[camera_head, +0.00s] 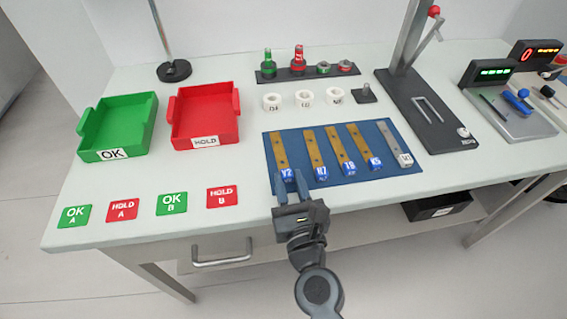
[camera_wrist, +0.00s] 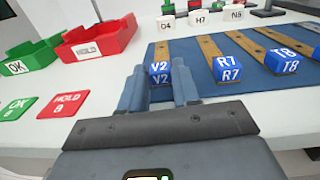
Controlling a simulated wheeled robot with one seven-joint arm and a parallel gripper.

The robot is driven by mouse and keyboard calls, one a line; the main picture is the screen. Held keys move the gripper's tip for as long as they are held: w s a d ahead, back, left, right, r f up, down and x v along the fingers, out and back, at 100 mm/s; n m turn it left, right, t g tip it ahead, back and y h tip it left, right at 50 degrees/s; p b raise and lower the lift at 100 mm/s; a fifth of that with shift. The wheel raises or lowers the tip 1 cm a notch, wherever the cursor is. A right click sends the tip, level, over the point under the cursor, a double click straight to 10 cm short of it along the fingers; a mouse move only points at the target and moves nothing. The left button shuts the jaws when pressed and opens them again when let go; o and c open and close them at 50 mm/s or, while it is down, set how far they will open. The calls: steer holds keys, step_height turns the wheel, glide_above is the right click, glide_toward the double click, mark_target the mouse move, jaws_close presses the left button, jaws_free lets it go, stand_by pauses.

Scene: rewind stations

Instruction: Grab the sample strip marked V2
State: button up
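The strip marked V2 (camera_head: 279,150) is a brown strip with a blue, white-lettered end block, lying leftmost on the blue mat (camera_head: 375,172). In the wrist view its V2 block (camera_wrist: 159,71) shows between and just beyond my fingertips. My gripper (camera_head: 291,177) is at the mat's front edge, at the near end of this strip. In the wrist view my gripper (camera_wrist: 161,82) has its two fingers apart with a gap between them. I cannot tell whether either finger touches the block. The fingers hide part of the block in the head view.
Strips marked R7 (camera_wrist: 228,68) and T8 (camera_wrist: 283,60) lie close to the right, with more beyond. Green OK (camera_head: 120,125) and red HOLD (camera_head: 205,118) trays stand at left. White labelled rings (camera_head: 304,98) stand behind the mat. A black stand (camera_head: 428,115) is at right.

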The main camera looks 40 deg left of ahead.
jaws_close()
